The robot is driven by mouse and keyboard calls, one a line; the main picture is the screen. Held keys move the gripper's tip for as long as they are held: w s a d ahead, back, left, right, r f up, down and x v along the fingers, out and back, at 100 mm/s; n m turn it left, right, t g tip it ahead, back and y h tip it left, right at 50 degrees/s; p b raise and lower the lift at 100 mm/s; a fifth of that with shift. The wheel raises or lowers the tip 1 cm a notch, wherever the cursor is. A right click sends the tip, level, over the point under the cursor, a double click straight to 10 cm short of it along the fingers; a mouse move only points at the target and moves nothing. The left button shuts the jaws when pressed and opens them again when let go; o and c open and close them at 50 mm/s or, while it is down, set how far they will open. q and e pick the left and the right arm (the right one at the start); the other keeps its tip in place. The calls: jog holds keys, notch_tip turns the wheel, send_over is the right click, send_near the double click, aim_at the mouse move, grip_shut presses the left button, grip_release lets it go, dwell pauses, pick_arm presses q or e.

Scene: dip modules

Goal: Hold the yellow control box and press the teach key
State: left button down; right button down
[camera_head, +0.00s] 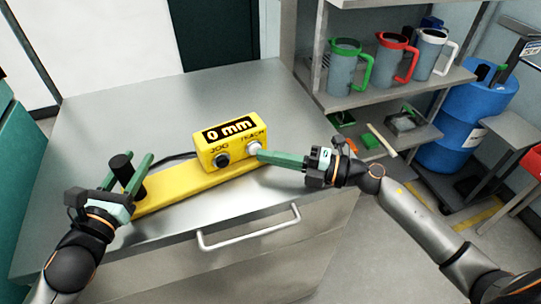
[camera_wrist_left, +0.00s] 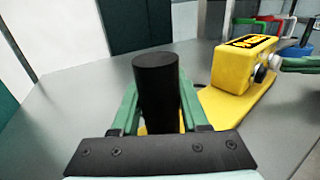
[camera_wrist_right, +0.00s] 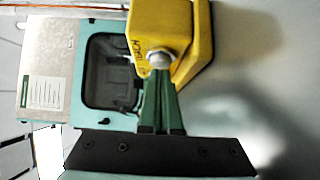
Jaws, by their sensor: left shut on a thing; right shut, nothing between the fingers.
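The yellow control box (camera_head: 230,138) stands on a yellow base plate (camera_head: 185,190) on the metal table. Its display reads "0 mm". A dark JOG key (camera_head: 221,160) is on the left of its front, and a pale TEACH key (camera_head: 254,148) is on the right. My left gripper (camera_head: 131,172) is shut on the black upright post (camera_wrist_left: 157,90) at the plate's left end. My right gripper (camera_head: 262,156) is shut and empty, its fingertips at the TEACH key. In the right wrist view the fingertips meet the pale key (camera_wrist_right: 159,58); whether it is pushed in cannot be told.
The metal table (camera_head: 130,110) has a drawer handle (camera_head: 248,229) at its front. A shelf on the right holds green, red and white-handled jugs (camera_head: 348,68). A blue barrel (camera_head: 465,115) stands beyond it. The table behind the box is clear.

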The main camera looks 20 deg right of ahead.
jog(key=shift+w, duration=0.1)
jog(key=shift+w+a, duration=0.15)
jog(key=shift+w, duration=0.65)
jog(key=shift+w+a, duration=0.1)
jog(key=shift+w, duration=0.3)
jog(key=shift+s, duration=0.1)
jog(key=s, duration=0.4)
jog(key=shift+s+d+f, duration=0.1)
jog(key=shift+d, duration=0.3)
jog(key=v, duration=0.9)
jog(key=shift+d, duration=0.4)
pick_arm(q)
jog(key=shift+c, duration=1.7)
grip_release()
